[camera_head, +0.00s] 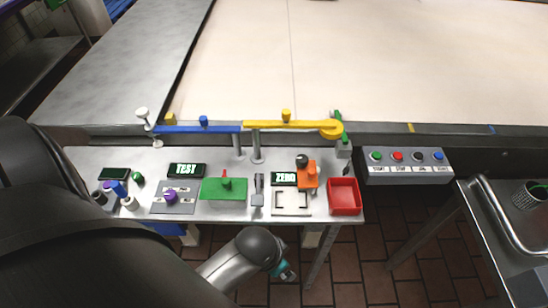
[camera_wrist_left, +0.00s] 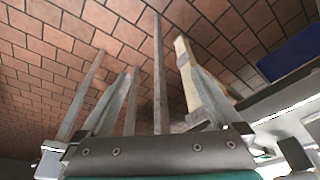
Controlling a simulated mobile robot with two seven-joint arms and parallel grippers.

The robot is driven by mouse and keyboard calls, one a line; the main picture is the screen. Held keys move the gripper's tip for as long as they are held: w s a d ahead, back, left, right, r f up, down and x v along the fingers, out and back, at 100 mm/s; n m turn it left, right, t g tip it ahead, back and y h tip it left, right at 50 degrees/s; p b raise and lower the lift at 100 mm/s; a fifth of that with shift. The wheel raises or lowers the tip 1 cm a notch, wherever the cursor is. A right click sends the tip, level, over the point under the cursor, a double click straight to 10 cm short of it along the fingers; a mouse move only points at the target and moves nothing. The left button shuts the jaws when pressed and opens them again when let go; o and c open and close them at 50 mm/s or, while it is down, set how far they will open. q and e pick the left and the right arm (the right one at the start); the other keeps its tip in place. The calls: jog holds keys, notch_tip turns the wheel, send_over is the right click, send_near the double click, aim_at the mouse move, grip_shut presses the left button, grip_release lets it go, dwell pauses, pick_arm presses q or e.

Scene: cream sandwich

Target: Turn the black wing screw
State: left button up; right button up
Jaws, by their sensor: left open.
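I cannot single out the black wing screw for certain. Small dark parts on the worktable (camera_head: 230,153) include a black round knob (camera_head: 302,160) at the orange fixture (camera_head: 308,176) and a dark piece (camera_head: 346,170) above the red tray (camera_head: 344,196). My left gripper (camera_head: 287,271) is low in front of the table's front edge, over the floor and apart from the fixtures. In the left wrist view its fingers (camera_wrist_left: 160,78) are spread with nothing between them, facing the brick floor and metal legs. My right gripper is not in view.
Blue (camera_head: 198,129) and yellow (camera_head: 280,125) rails run along the back. A button box (camera_head: 405,165) is at right. Table legs stand near my left gripper.

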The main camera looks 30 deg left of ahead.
pick_arm(q)
jog(key=shift+s+a+f, duration=0.15)
jog(key=shift+s+f, duration=0.1)
jog(key=shift+f, duration=0.5)
jog(key=shift+s+a+f, duration=0.15)
jog(key=shift+s+f, duration=0.1)
jog(key=shift+f, duration=0.5)
jog(key=s+a+f+g+b, duration=0.1)
jog(key=s+f+b, duration=0.2)
jog(key=f, duration=0.6)
jog(key=s+a+f+b, duration=0.1)
jog(key=s+f+b, duration=0.15)
jog(key=f, duration=0.65)
jog(key=s+a+f+g+b, duration=0.1)
jog(key=s+f+b, duration=0.3)
jog(key=s+f, duration=0.8)
jog(key=shift+s+a+f+n+y, duration=0.3)
jog(key=shift+s+a+y, duration=0.15)
jog(key=shift+s, duration=0.35)
